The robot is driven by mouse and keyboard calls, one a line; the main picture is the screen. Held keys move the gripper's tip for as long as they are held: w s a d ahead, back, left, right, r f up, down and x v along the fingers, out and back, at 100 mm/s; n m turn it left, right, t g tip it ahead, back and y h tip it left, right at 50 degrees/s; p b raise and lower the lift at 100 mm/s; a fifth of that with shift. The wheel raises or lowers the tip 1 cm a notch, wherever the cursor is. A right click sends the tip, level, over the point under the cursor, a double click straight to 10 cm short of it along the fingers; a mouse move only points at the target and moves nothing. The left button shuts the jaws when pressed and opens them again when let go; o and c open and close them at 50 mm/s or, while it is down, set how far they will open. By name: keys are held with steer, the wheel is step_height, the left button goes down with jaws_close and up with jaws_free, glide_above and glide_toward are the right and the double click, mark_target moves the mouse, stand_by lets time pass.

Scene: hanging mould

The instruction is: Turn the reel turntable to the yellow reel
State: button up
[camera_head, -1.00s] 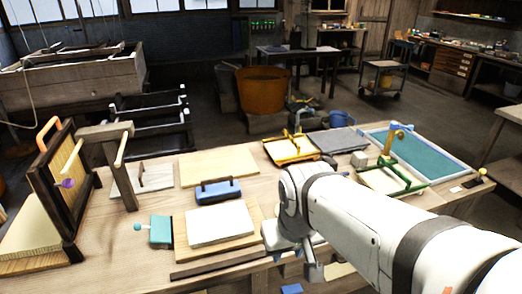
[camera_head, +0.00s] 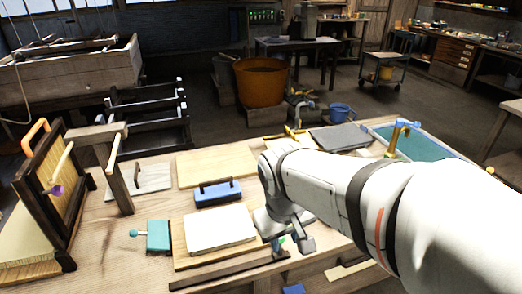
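I cannot make out the reel turntable or the yellow reel in this view; my arm hides part of the bench's right side. My gripper (camera_head: 278,245) is over the front of the bench, just right of a white sheet (camera_head: 220,229) on a wooden board. It is small and partly hidden by my wrist, so its opening and any contents cannot be told. A small blue piece (camera_head: 293,289) shows at the bottom edge, below the gripper.
A wooden upright frame (camera_head: 40,185) with an orange handle stands at left. A blue handled block (camera_head: 217,193), a teal block (camera_head: 158,236) and a bare board (camera_head: 216,166) lie on the bench. A teal-filled tray (camera_head: 425,148) is behind my arm.

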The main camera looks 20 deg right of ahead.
steer(key=w+d+f+n+g+h+p, duration=0.3)
steer(key=w+d+f+n+g+h, duration=0.1)
steer(key=w+d+n+h, duration=0.6)
steer(key=w+a+f+n+t+h+p, duration=0.1)
steer(key=w+f+n+t+h, duration=0.3)
steer(key=w, duration=0.3)
steer(key=w+a+f+n+t+h+p, duration=0.1)
steer(key=w+a+f+n+t+h, duration=0.1)
steer(key=w+f+n, duration=0.4)
steer(key=shift+m, duration=0.5)
steer(key=w+d, duration=0.1)
steer(key=d, duration=0.1)
steer(key=d+r+p, duration=0.1)
steer(key=d, duration=0.2)
steer(key=w+d+r, duration=0.1)
steer(key=d, duration=0.1)
steer(key=shift+w+d+p, duration=0.3)
steer(key=shift+p, duration=0.1)
steer(key=shift+c, duration=0.2)
jaws_close()
